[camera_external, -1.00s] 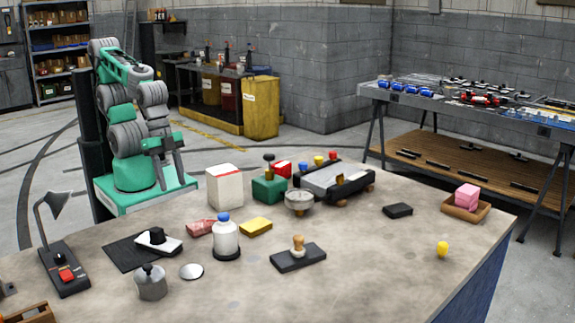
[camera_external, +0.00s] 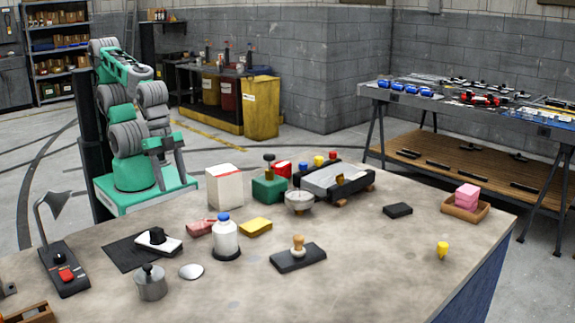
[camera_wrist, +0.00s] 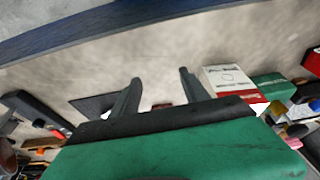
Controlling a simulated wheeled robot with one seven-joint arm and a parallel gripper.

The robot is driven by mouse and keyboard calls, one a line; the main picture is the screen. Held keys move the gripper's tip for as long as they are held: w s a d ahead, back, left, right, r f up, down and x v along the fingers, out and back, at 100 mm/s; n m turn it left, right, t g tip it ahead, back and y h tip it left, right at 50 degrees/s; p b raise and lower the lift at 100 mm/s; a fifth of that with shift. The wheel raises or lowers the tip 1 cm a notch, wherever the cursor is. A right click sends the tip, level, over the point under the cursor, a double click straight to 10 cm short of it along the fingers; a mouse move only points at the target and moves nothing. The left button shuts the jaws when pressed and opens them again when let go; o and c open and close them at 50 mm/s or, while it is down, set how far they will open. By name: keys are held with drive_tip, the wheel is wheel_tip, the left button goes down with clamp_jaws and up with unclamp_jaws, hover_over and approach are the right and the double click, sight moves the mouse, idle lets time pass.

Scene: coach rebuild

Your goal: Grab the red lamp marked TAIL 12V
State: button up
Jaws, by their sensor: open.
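No TAIL 12V marking can be read in either view, so I cannot tell for sure which red thing is the lamp. A small red block (camera_external: 283,168) stands behind the green box on the bench, and a red piece (camera_wrist: 312,62) shows at the right edge of the wrist view. A dull red piece (camera_external: 199,228) lies left of the white bottle. My gripper (camera_external: 172,181) is at the bench's far left side, apart from these things. In the wrist view its two fingers (camera_wrist: 160,76) are spread, with nothing held between them.
A white carton (camera_external: 225,187), a green box (camera_external: 269,189) and a black-ended machine (camera_external: 335,180) crowd the bench's far side. The bench's front right is mostly bare.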

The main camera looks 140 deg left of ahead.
drive_tip(key=o, duration=0.6)
drive_tip(key=shift+o, duration=0.2)
